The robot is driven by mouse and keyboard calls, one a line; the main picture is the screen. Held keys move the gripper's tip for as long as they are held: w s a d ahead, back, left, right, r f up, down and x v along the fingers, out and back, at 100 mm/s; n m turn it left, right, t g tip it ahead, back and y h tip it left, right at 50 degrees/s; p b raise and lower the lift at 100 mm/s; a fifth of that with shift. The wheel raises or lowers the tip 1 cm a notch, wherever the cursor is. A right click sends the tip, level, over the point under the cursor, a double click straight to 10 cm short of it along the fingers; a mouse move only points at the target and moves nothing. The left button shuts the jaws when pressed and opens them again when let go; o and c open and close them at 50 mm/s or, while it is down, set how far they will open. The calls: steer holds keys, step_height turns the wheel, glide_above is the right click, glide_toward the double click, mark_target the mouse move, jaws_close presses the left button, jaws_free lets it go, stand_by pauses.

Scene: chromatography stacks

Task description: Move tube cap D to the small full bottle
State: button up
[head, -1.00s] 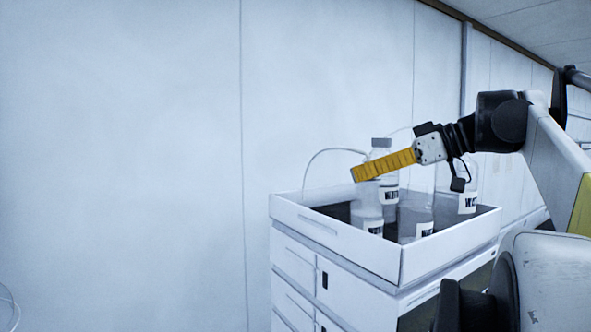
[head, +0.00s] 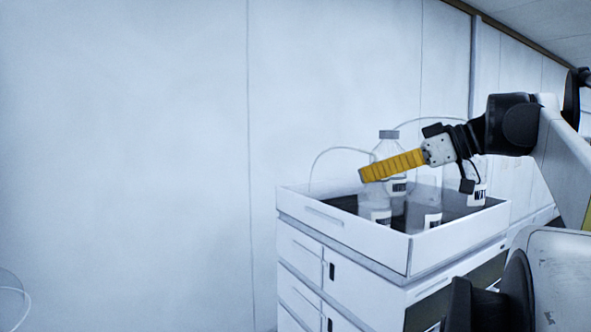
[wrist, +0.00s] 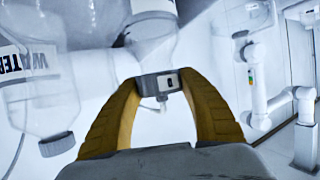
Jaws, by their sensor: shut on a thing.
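My gripper (head: 364,175) has yellow fingers and reaches in from the right over the tray. In the wrist view its fingertips (wrist: 163,82) are shut on a small grey cap, tube cap D (wrist: 160,83), with a pale nub on it. The cap is hidden behind the fingers in the head view. A clear bottle (wrist: 150,45) shows inverted in the wrist view, its narrowing end lined up with the cap; I cannot tell whether they touch. In the head view a clear bottle (head: 375,212) stands below the fingertips. I cannot tell which bottle is the small full one.
A white tray (head: 345,240) on a drawer cabinet holds several bottles. A taller bottle with a grey cap (head: 389,134) stands behind the fingers. A labelled bottle (head: 478,191) is at right. A capped bottle marked WATER (wrist: 45,105) is close at left in the wrist view. Thin tubes (head: 330,151) arc above.

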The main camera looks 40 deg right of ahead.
mark_target(374, 153)
steer(key=shift+f, duration=0.15)
steer(key=shift+f, duration=0.3)
stand_by(0.3)
steer(key=o, duration=1.7)
steer(key=shift+r, duration=0.1)
steer(key=shift+r+p, duration=2.65)
steer(key=shift+r, duration=0.8)
